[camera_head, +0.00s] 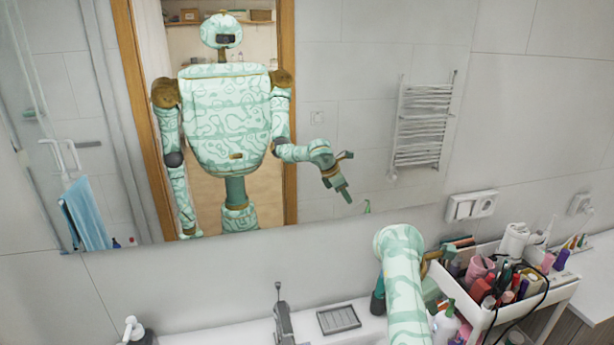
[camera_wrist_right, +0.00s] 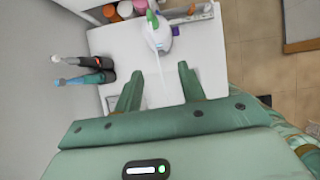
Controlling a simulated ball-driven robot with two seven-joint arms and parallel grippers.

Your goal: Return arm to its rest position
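My right arm (camera_head: 404,285) is mint green with a pale pattern and reaches up from the bottom of the head view, beside the cart. My right gripper (camera_wrist_right: 160,80) shows in the wrist view with its two green fingers apart and nothing between them. In the head view it is mostly hidden behind the forearm. My left arm and gripper do not show directly. The mirror (camera_head: 330,75) reflects my body, with one arm bent forward, its gripper out, and the other hanging down.
A white cart (camera_head: 570,292) full of cosmetics stands right of my right arm. In the wrist view, a white bottle with a green cap (camera_wrist_right: 157,38) stands beyond the fingers and two electric toothbrushes (camera_wrist_right: 88,79) at left. A faucet (camera_head: 283,320) and soap dish (camera_head: 338,320) are at the sink.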

